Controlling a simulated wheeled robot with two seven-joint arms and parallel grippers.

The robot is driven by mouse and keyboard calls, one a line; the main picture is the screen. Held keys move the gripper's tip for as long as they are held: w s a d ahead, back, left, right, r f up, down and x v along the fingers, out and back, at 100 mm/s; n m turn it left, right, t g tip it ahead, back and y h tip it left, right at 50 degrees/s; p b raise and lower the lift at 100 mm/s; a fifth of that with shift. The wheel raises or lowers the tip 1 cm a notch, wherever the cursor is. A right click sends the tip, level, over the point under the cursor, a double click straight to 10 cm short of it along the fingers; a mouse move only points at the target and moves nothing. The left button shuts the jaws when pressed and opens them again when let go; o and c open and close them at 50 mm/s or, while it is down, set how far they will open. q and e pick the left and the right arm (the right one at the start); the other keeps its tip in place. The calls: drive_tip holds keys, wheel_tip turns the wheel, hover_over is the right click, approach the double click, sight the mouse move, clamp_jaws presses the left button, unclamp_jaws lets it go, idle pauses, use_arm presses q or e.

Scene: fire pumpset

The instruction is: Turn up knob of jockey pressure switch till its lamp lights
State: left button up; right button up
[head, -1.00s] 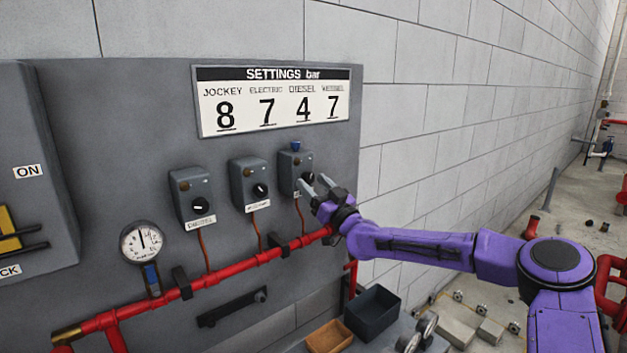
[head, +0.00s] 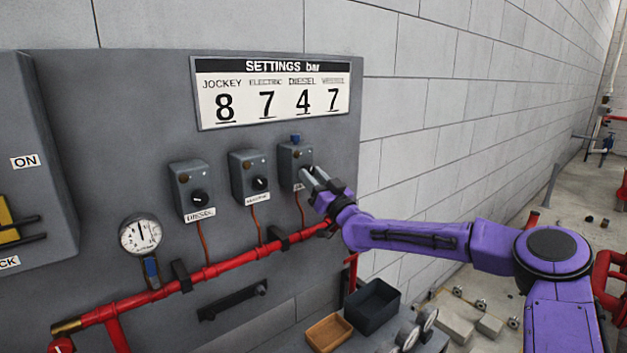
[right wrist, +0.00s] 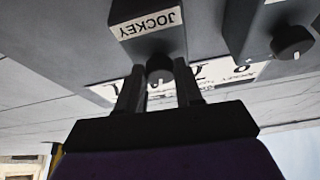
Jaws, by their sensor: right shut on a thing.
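The jockey pressure switch (head: 289,157) is the rightmost of three grey boxes on the panel, with a blue piece on top. Its JOCKEY label (right wrist: 146,22) shows in the right wrist view. Its round dark knob (right wrist: 159,70) has a pale mark and sits between the fingers of my right gripper (right wrist: 160,84). My right gripper (head: 308,177) is shut on this knob and hides it in the head view. I cannot make out a lit lamp on this box. My left gripper is not in view.
The DIESEL switch (head: 190,190) and a middle switch (head: 249,176) stand to the left. The settings board (head: 272,92) above reads 8 under JOCKEY. A red pipe (head: 200,277) and a pressure gauge (head: 140,234) are below. A dark bin (head: 372,306) and a brown tray (head: 328,333) sit lower down.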

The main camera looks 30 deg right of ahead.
drive_tip(key=o, duration=1)
drive_tip(key=shift+o, duration=0.2)
drive_tip(key=b+v, duration=0.2)
drive_tip(key=v, duration=0.8)
drive_tip(key=shift+s, duration=0.2)
drive_tip(key=shift+f, duration=0.1)
